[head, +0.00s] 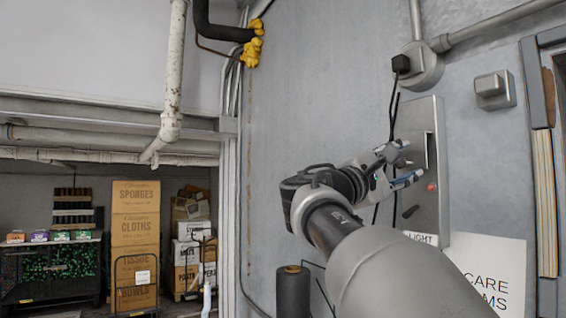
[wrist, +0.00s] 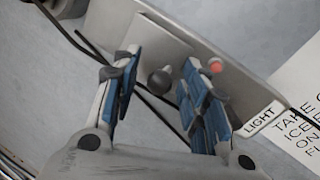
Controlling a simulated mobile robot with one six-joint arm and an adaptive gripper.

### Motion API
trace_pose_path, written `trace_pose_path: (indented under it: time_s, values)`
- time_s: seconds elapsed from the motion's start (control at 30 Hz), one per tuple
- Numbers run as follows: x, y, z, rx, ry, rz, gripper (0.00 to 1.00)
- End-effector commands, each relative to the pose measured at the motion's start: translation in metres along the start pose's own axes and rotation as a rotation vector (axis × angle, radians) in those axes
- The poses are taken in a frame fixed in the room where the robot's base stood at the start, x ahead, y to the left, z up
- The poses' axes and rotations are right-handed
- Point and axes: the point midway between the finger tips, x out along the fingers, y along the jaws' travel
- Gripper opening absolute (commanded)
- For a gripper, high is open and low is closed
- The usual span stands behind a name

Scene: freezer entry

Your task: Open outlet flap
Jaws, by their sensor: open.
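The likely outlet flap is the small grey square cover (head: 494,90) on a wall box at the upper right in the head view. It looks closed, and the wrist view does not show it. My gripper (head: 406,164) is open in front of a grey metal panel (head: 440,135), below and left of that cover. In the wrist view my gripper (wrist: 160,66) has its two blue-padded fingers apart, with a dark round knob (wrist: 160,81) between them in the picture. I cannot tell whether they touch it. A red button (wrist: 215,66) shows beside the right finger.
A round grey outlet box (head: 422,66) holds a black plug (head: 401,64), with dark cords hanging behind my gripper. A "LIGHT" label (wrist: 263,116) and a paper sign (head: 490,268) are nearby. Boxes (head: 136,215) stand in the recess at left.

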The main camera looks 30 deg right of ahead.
Motion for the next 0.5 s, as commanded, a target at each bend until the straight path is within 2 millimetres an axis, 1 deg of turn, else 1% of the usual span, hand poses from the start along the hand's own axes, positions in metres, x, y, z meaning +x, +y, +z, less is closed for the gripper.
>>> trace_pose_path:
  time_s: [0.2, 0.5]
  values:
    - [0.0004, -0.0002, -0.0001, 0.0, 0.0, 0.0, 0.41]
    - [0.0001, -0.0001, 0.0001, 0.0, 0.0, 0.0, 0.21]
